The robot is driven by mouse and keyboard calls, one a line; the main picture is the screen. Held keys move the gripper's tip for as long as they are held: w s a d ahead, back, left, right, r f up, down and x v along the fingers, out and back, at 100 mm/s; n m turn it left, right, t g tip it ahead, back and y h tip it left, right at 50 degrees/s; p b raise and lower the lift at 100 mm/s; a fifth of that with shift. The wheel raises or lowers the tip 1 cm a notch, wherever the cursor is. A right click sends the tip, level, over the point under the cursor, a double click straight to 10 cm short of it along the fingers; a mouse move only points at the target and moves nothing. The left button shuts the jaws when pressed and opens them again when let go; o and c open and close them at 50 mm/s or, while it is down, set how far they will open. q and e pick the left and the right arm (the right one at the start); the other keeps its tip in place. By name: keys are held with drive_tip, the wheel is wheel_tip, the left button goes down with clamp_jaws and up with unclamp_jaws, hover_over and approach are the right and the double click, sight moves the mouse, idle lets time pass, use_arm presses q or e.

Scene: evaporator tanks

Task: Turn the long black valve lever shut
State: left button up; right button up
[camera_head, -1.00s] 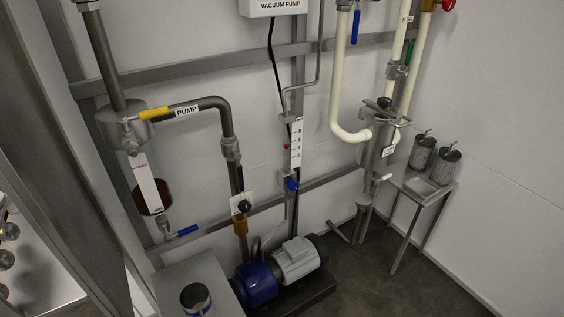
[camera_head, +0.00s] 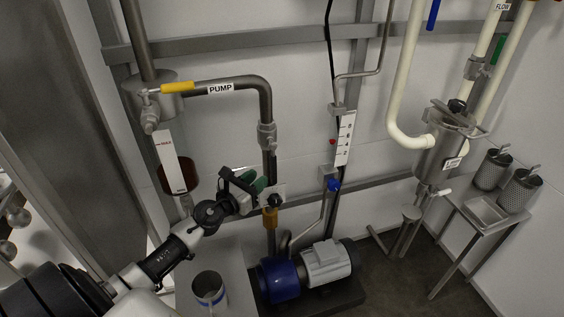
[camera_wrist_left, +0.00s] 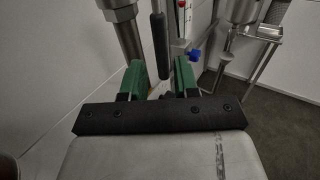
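The long black valve lever (camera_wrist_left: 160,48) stands upright in the left wrist view, ahead of my left gripper (camera_wrist_left: 160,78) and in line with the gap between its green fingers. The fingers are apart with nothing held between them. Whether the fingertips touch the lever is not clear. My right gripper is in neither view.
The pump pipe (camera_head: 267,110) runs down the wall to the blue and grey pump (camera_head: 278,280). A yellow-handled valve (camera_head: 177,86) is at upper left. A steel cup (camera_head: 209,287) stands on a grey box below my arm. A small table (camera_head: 475,228) is at right.

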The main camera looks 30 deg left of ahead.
sight(273, 164)
use_arm(q)
drive_tip(key=w+d, duration=0.1)
drive_tip(key=w, duration=0.8)
drive_tip(key=shift+w, duration=0.1)
clamp_jaws()
